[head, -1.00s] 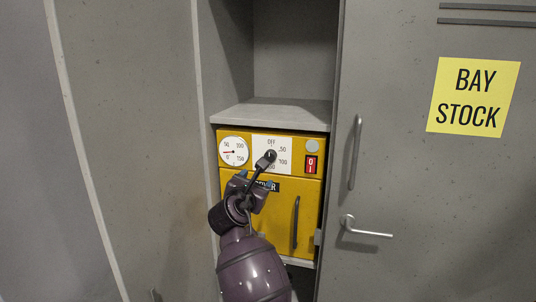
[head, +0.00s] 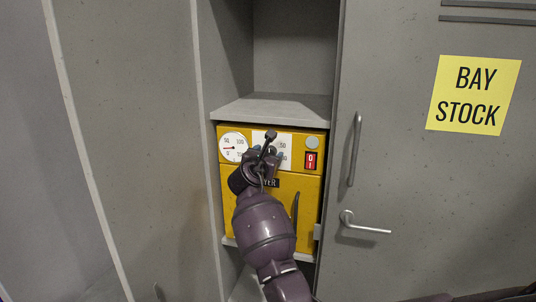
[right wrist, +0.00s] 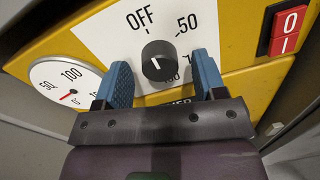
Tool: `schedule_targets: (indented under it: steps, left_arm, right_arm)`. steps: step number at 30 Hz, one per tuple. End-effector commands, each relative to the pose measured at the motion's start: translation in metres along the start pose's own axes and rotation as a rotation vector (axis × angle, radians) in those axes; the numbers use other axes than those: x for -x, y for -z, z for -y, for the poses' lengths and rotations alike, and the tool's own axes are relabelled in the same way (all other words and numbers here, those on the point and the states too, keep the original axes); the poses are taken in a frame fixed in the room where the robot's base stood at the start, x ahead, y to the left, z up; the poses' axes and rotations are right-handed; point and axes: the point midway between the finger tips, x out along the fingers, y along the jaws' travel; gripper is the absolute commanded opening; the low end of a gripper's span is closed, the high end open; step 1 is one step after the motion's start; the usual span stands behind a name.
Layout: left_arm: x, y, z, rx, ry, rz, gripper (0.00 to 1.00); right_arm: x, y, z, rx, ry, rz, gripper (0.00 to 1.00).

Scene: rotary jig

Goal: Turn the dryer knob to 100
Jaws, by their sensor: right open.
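The yellow dryer (head: 270,215) sits in the open locker bay. Its black round knob (right wrist: 160,60) shows in the right wrist view on a white scale plate (right wrist: 105,35), with the white pointer line towards OFF. The 50 mark is up and to the right of the knob; the lower marks are partly covered. My right gripper (right wrist: 162,62) is open, with one blue finger on each side of the knob and visible gaps between. In the head view my right gripper (head: 268,152) hides the knob and much of the plate. My left gripper is not in view.
A red 0/I switch (head: 311,160) is to the right. A grey shelf (head: 275,109) lies just above the dryer. A closed locker door (head: 440,200) with handles stands at the right.

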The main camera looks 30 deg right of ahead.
Motion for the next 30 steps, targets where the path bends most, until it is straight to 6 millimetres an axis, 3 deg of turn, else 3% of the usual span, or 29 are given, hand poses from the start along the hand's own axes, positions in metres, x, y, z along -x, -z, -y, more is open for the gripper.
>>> schedule_targets:
  steps: [11, 21, 30]
  left_arm:
    - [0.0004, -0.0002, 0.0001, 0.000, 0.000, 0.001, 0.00]
    - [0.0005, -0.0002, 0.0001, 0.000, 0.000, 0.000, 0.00]
    - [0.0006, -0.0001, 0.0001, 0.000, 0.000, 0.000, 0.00]
  right_arm:
    - [-0.0044, 0.0000, -0.0005, -0.001, -0.001, 0.000, 0.64]
    - [-0.0042, 0.0001, -0.0003, -0.001, -0.001, 0.000, 0.15]
    - [-0.0043, 0.0002, -0.0001, -0.043, 0.000, -0.003, 0.15]
